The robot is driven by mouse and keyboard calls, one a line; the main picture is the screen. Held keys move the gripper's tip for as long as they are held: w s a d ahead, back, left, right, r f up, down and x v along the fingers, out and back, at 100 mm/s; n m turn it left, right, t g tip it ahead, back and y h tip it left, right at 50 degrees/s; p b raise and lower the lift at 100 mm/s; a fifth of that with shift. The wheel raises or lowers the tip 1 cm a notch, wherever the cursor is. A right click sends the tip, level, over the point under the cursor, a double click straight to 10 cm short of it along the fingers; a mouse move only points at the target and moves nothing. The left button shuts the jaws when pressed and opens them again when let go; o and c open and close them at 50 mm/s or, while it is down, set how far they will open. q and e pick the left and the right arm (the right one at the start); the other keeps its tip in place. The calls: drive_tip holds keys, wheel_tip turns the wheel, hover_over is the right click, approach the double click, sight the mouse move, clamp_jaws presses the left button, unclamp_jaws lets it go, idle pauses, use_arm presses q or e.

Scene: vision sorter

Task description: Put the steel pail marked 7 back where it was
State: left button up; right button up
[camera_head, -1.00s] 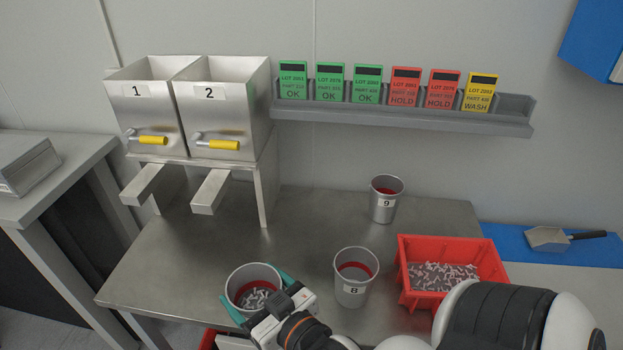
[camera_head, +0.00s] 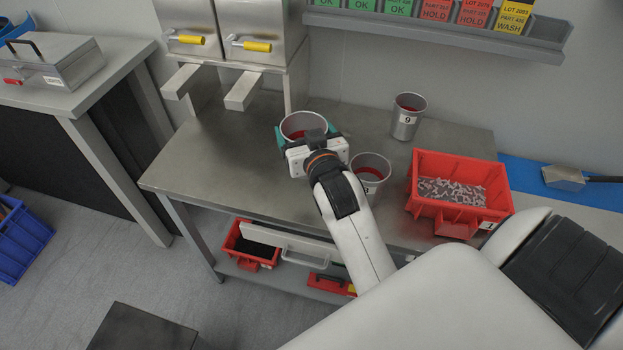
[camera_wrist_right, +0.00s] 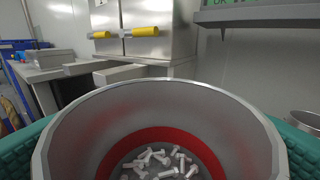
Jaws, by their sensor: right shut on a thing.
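My right gripper (camera_head: 306,138) is shut on a steel pail (camera_head: 303,124), its teal fingers on either side of the rim. The number on this pail is hidden. In the wrist view the held pail (camera_wrist_right: 160,95) looks upright, with a red band inside and pale screws at the bottom. It is over the left-middle of the steel table (camera_head: 215,160); I cannot tell whether it touches the top. The pail marked 8 (camera_head: 372,162) stands just right of my gripper, partly hidden by it. My left gripper is not in view.
The pail marked 9 (camera_head: 407,116) stands farther back. A red bin (camera_head: 460,206) of screws is at the right. Two hopper chutes (camera_head: 243,90) overhang the table's back left. The table is bare left of the held pail. A red crate (camera_head: 238,245) sits on the lower shelf.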

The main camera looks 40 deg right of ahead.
sight(310, 127)
drive_tip(key=shift+m+h, duration=0.6)
drive_tip(key=shift+h, duration=0.3)
drive_tip(key=w+d+f+b, duration=0.2)
drive_tip(key=w+d, duration=0.1)
drive_tip(key=shift+d+f+b, duration=0.25)
drive_tip(key=shift+f+b, duration=0.05)
drive_tip(key=shift+b, duration=0.05)
wheel_tip(310, 127, down, 10)
drive_tip(key=shift+s+r, duration=0.15)
drive_tip(key=shift+b, duration=0.35)
drive_tip(key=o, duration=1.9)
drive_tip(key=shift+f+g, duration=0.2)
drive_tip(key=shift+g, duration=0.1)
drive_tip(key=shift+r, duration=0.15)
